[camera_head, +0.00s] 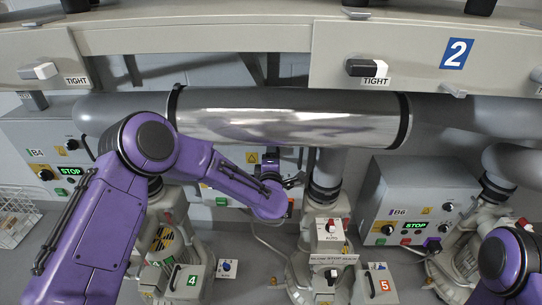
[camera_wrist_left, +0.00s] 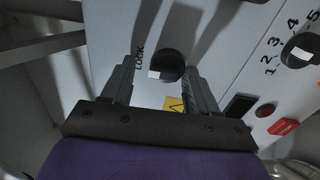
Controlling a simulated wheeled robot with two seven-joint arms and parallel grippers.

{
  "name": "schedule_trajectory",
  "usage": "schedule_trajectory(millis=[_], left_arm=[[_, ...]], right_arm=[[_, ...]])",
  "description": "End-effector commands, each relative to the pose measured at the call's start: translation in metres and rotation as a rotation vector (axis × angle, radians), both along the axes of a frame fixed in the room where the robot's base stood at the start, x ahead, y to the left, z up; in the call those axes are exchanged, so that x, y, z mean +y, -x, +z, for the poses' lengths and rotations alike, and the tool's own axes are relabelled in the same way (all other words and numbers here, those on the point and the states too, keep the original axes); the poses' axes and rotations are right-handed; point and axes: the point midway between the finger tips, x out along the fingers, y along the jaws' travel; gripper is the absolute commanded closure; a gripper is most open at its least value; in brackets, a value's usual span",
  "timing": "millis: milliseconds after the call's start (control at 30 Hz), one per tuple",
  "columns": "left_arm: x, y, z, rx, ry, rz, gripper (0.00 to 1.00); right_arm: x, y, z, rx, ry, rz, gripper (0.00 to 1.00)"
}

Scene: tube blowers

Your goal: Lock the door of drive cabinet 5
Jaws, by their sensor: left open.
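A cabinet (camera_head: 222,198) stands at mid-picture in the head view, between cabinets B4 and B6. My left arm covers most of it, including any label. In the left wrist view its grey door panel (camera_wrist_left: 225,62) carries a round black knob (camera_wrist_left: 172,63) with a white mark on its lower left side. The word LOCK (camera_wrist_left: 140,59) is printed left of the knob. My left gripper (camera_wrist_left: 159,66) is open, one finger on each side of the knob; I cannot tell whether they touch it. In the head view the left gripper (camera_head: 288,182) is at the cabinet front. My right gripper is out of view.
A large shiny pipe (camera_head: 290,115) crosses above the arm. Cabinet B6 (camera_head: 425,190) is right, cabinet B4 (camera_head: 45,150) left. Valves with tags 4 (camera_head: 192,280) and 5 (camera_head: 383,285) stand below.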

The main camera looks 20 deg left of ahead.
Motion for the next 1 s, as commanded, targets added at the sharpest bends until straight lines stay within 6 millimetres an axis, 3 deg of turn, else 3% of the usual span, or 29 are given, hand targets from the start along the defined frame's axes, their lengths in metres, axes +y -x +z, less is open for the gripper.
schedule_trajectory(millis=[333, 700, 833, 1000], left_arm=[[-0.004, 0.008, -0.003, 0.007, -0.002, -0.004, 0.42], [-0.026, 0.086, -0.002, 0.004, -0.002, -0.005, 0.42], [-0.029, 0.100, -0.002, 0.002, -0.001, -0.002, 0.42], [-0.029, 0.103, -0.002, 0.002, -0.001, 0.000, 0.42]], right_arm=[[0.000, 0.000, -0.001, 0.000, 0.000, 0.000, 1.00], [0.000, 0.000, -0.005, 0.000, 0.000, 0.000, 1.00], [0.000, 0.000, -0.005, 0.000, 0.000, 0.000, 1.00], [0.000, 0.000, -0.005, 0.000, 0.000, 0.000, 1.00]])
